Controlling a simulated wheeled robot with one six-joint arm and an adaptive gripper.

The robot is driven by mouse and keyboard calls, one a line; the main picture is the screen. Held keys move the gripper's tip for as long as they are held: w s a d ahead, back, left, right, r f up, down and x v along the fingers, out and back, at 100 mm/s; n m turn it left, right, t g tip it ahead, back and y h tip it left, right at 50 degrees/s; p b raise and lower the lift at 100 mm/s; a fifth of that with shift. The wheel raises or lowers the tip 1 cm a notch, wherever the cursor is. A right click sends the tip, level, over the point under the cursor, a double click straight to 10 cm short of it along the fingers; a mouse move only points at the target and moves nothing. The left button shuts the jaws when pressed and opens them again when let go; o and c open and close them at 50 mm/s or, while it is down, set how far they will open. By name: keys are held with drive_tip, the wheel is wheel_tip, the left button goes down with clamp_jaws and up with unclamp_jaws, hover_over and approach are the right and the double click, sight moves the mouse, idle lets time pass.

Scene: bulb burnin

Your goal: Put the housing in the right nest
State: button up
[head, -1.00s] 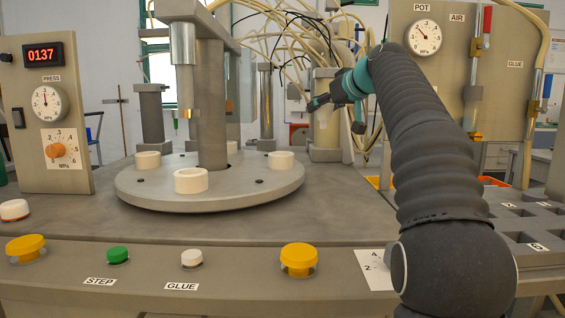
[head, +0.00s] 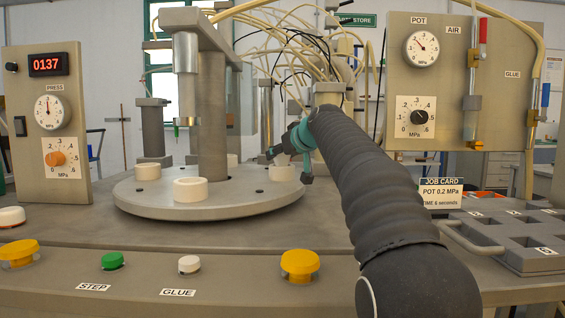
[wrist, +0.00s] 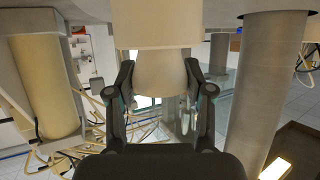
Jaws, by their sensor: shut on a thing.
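My gripper (head: 287,158) is low at the right side of the round turntable (head: 150,200), by the right nest (head: 282,174), a cream ring. In the wrist view my gripper (wrist: 163,84) is shut on the housing (wrist: 160,76), a cream tapered cylinder between the fingers. The housing's wide end lies against a wider cream ring (wrist: 155,28) at the top of that view. I cannot tell whether it sits inside the ring. In the head view the housing cannot be made out behind my gripper.
Other cream nests stand at the front (head: 190,190) and left (head: 148,172) of the turntable. The press column (head: 211,110) rises near its middle. Hoses (head: 300,45) hang behind my gripper. A grey tray (head: 515,240) and a job card (head: 441,193) are at the right.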

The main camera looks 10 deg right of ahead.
drive_tip(key=shift+f, duration=0.4)
drive_tip(key=shift+f, duration=0.1)
drive_tip(key=o, duration=1)
drive_tip(key=shift+c, duration=0.2)
drive_tip(key=shift+s, duration=0.1)
drive_tip(key=v, duration=1.2)
drive_tip(key=shift+b, duration=0.35)
